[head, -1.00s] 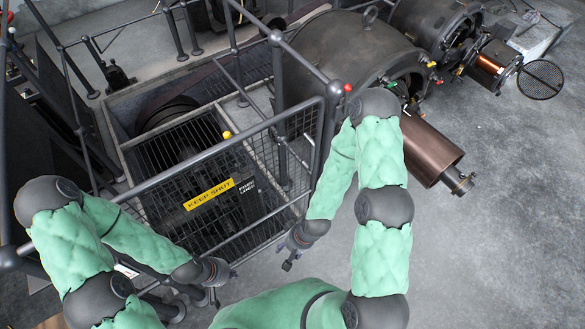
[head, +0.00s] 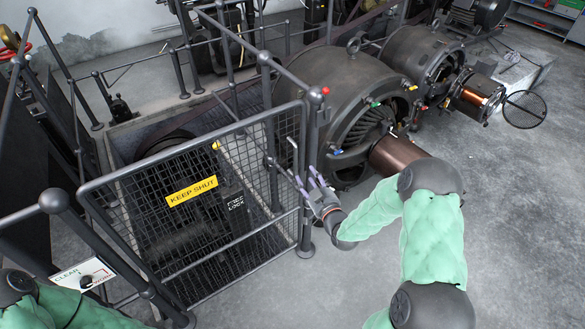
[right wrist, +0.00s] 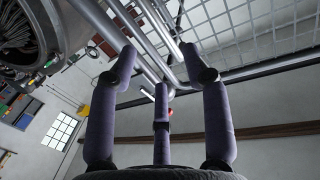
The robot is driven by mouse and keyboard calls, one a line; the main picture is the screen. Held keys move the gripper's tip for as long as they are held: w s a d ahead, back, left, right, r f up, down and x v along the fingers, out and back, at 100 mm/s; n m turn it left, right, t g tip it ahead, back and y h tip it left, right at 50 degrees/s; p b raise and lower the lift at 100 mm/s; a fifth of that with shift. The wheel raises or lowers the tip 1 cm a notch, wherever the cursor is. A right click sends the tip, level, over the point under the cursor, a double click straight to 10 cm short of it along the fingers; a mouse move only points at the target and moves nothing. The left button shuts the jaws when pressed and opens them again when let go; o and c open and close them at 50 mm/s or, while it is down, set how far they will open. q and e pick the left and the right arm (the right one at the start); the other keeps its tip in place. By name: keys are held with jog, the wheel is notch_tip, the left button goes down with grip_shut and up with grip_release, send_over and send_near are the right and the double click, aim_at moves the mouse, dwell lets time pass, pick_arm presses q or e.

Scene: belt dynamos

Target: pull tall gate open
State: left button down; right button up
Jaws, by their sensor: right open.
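The tall gate (head: 225,225) is a dark tube frame with wire mesh, standing upright in the head view. It bears a yellow KEEP SHUT sign (head: 191,191) and a dark lock plate (head: 235,203). My left gripper is out of view; only my left arm shows at lower left.
A large dark dynamo (head: 330,85) and its copper-brown cylinder (head: 393,153) stand close right of the gate. A white CLEAR sign with a knob (head: 84,275) is at lower left. Grey floor (head: 515,220) is free at the right.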

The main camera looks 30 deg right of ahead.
jog(key=w+d+b, duration=0.1)
jog(key=w+b, duration=0.1)
jog(key=w, duration=0.8)
jog(key=shift+w+d+r, duration=0.25)
jog(key=shift+w+r, duration=0.05)
grip_shut()
